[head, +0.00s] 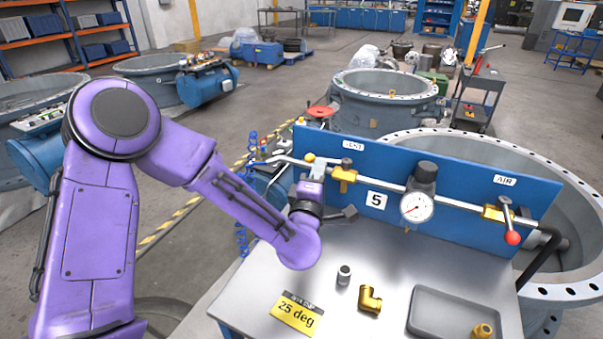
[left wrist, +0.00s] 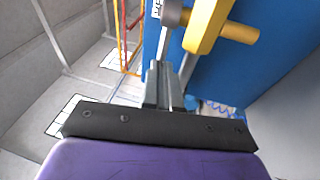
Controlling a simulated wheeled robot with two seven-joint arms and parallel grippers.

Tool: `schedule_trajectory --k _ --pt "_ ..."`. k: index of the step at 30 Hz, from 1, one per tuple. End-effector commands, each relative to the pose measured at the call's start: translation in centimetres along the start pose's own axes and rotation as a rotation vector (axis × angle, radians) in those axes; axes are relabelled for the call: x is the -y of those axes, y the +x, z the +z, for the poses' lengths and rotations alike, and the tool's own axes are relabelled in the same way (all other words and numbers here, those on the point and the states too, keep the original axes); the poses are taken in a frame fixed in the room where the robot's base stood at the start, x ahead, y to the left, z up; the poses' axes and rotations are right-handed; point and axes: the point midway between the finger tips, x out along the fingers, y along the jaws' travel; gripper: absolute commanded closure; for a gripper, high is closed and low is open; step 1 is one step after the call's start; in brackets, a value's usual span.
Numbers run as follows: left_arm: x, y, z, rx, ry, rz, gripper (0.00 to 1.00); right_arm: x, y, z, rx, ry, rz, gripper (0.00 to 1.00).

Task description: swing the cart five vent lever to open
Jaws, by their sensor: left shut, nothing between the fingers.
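Cart five has a blue back panel (head: 450,215) with a white "5" plate (head: 376,200). A brass valve (head: 345,178) sits on the pipe near the panel's left end, below a small white label (head: 353,145). A yellow knob (head: 310,158) shows left of it, beside my left gripper (head: 314,174). In the left wrist view, my left gripper (left wrist: 163,85) has its fingers together and empty. The brass valve (left wrist: 207,25) and a grey rod (left wrist: 188,65) are just ahead of the fingers. I cannot tell whether they touch. My right gripper is out of view.
The pipe carries a pressure gauge (head: 416,207) and, under "AIR", a red-knobbed lever (head: 512,238). The cart top holds a yellow "25 deg" card (head: 297,314), a grey fitting (head: 344,275), a brass elbow (head: 370,299) and a grey tray (head: 440,318). Large flanged valve bodies stand behind.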

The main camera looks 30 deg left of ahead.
Motion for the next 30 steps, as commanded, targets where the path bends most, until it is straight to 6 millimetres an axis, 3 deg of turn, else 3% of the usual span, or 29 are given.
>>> schedule_trajectory --k 4,30 --pt "0.1 0.6 0.2 0.092 -0.019 0.000 1.00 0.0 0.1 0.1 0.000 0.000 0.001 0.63" --pt "0.2 1.3 -0.3 0.082 -0.017 0.002 1.00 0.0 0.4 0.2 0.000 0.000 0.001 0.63"
